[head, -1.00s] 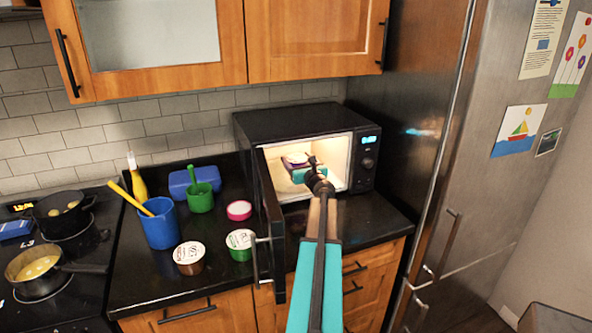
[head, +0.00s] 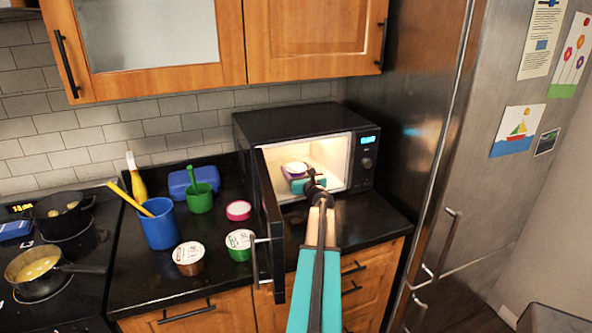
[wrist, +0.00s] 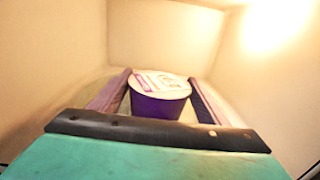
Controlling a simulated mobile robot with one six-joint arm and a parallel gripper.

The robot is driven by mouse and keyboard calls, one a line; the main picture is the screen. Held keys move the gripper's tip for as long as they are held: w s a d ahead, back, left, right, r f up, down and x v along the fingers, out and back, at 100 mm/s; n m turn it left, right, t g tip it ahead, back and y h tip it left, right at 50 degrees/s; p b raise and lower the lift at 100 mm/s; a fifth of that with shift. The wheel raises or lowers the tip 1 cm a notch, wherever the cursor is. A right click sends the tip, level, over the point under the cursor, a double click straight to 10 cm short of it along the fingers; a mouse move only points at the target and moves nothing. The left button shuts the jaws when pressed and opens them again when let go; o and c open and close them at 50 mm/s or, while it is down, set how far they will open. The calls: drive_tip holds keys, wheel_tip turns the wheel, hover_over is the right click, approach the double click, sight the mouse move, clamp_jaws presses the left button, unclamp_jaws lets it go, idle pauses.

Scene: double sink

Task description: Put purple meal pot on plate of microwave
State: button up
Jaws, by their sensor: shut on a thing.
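The purple meal pot (wrist: 160,103), with a pale printed lid, stands roughly upright between the two fingers of my gripper (wrist: 161,95) in the wrist view. My gripper is shut on it. In the head view the pot's lid (head: 295,168) shows inside the lit microwave (head: 300,125), just beyond my gripper. The microwave door (head: 268,225) stands open to the left of my arm. The plate is mostly hidden by the pot and gripper. I cannot tell whether the pot touches it.
The microwave's pale walls are close around my gripper. The fridge (head: 445,150) stands at right.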

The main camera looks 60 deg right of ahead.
drive_tip(key=o, duration=1.4)
drive_tip(key=shift+f, duration=0.1)
drive_tip(key=shift+c, duration=0.2)
drive_tip(key=b+v, duration=0.2)
drive_tip(key=v, duration=1)
drive_tip(key=shift+b, duration=0.4)
